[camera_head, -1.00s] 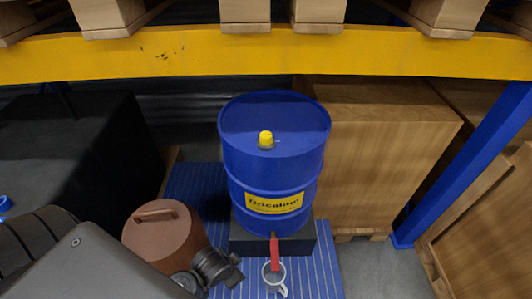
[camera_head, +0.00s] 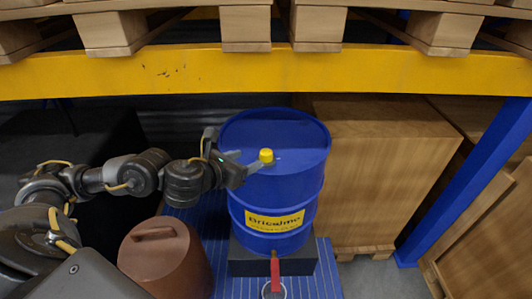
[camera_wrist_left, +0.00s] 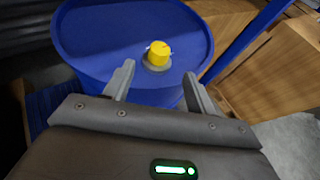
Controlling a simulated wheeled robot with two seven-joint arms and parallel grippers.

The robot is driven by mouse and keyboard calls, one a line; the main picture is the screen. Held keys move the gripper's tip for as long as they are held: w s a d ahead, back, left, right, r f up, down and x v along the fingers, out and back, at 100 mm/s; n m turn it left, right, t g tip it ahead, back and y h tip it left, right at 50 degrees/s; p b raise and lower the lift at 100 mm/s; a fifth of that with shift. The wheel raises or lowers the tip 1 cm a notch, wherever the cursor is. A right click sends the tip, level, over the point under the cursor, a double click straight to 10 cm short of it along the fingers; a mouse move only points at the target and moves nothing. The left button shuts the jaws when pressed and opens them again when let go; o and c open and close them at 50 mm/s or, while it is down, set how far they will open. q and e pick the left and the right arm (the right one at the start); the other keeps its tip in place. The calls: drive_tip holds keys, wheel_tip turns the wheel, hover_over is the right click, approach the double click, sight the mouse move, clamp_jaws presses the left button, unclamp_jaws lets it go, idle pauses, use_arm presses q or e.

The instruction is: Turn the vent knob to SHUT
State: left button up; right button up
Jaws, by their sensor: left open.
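The yellow vent knob (camera_head: 266,156) sits on a grey collar on the top of the blue drum (camera_head: 275,190). In the left wrist view the knob (camera_wrist_left: 158,53) stands beyond my fingertips, between their lines, with a pale mark on its face; I cannot read any SHUT label. My left gripper (camera_head: 250,170) has come in from the left over the drum's top and is just left of the knob. In the left wrist view the left gripper (camera_wrist_left: 158,82) is open, its two fingers apart with nothing between them. My right gripper is not in view.
A yellow shelf beam (camera_head: 180,70) with wooden pallets crosses above the drum. A red-handled tap (camera_head: 275,275) is at the drum's front, over a cup (camera_head: 268,292). A brown lidded bin (camera_head: 165,262) stands front left. A wooden crate (camera_head: 375,170) stands right.

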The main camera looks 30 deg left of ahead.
sight(264, 153)
use_arm(q)
drive_tip(key=b+x, duration=0.1)
drive_tip(key=x, duration=1)
drive_tip(key=c, duration=1)
